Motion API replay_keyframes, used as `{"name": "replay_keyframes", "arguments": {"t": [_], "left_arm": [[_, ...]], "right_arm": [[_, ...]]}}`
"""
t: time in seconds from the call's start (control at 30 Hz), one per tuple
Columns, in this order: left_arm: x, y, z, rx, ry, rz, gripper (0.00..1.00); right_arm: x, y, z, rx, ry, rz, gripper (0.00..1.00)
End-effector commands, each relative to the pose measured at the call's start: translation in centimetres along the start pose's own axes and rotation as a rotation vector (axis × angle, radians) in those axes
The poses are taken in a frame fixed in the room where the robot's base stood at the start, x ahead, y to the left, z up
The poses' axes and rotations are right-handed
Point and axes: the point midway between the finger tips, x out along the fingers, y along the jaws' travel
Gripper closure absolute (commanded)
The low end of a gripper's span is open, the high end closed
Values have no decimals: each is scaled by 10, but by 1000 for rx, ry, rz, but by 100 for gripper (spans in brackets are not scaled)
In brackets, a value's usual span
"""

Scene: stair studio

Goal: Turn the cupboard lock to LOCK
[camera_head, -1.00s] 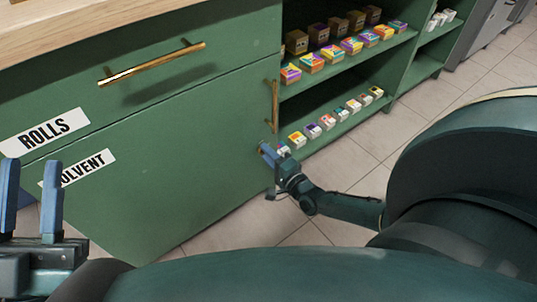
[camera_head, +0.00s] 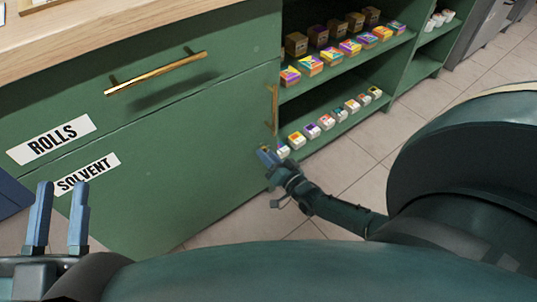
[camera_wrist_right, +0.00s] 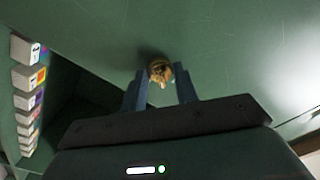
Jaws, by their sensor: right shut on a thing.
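The cupboard lock is a small round brass knob (camera_wrist_right: 160,69) on the green cupboard door, in the upper middle of the right wrist view. My right gripper (camera_wrist_right: 160,86) is shut on it, with one blue finger on each side. In the head view the right gripper (camera_head: 267,154) is at the lower right of the green door (camera_head: 190,165), below the upright brass handle (camera_head: 274,108), and mostly covers the lock. No LOCK mark can be read. My left gripper (camera_head: 61,192) is open and empty at the lower left, away from the lock.
Open shelves with small coloured boxes (camera_head: 351,46) stand right of the door, close to my right gripper. Tiled floor (camera_head: 350,165) is clear.

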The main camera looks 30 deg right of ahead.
Motion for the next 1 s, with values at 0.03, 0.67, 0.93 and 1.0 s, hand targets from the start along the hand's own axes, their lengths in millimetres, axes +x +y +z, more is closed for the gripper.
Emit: {"name": "replay_keyframes", "arguments": {"t": [0.03, 0.67, 0.93, 1.0], "left_arm": [[-1, 1, 1, -7, -11, 0, 72], [-10, 8, 14, -58, -99, -5, 72], [-11, 8, 14, -66, -108, -7, 72], [-11, 8, 15, -67, -109, -7, 72]], "right_arm": [[0, 0, -1, -44, 1, 2, 93], [0, 0, 0, -564, 1, 1, 93], [0, 0, 0, -667, 1, 1, 93], [0, 0, 0, -680, 1, 1, 93]]}}
